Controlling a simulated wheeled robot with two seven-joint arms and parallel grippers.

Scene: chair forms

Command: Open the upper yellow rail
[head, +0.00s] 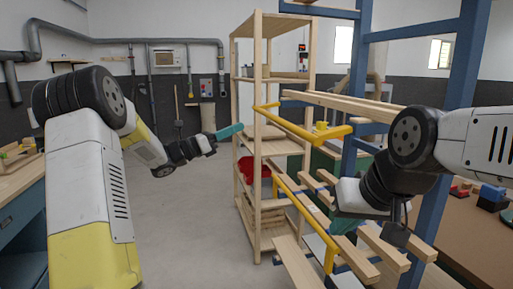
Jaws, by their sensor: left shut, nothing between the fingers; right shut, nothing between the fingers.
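The upper yellow rail (289,123) runs from the wooden shelf rack toward me and ends at a bent crosspiece beside the blue upright. A small yellow block stands near that end. A lower yellow rail (297,203) slopes down below it. My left gripper (229,131) has teal fingers, shut and empty, left of the upper rail and apart from it in the picture. My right gripper (343,222) hangs below the upper rail's near end, right of the lower rail. Its teal fingers are shut and partly hidden by the wrist; I see nothing held.
The tall wooden shelf rack (257,60) stands behind the rails, with a red bin (246,166) on a shelf. A blue frame (463,65) and several wooden slats (385,247) crowd the right. A brown table (468,235) is far right. The grey floor (190,235) at centre left is clear.

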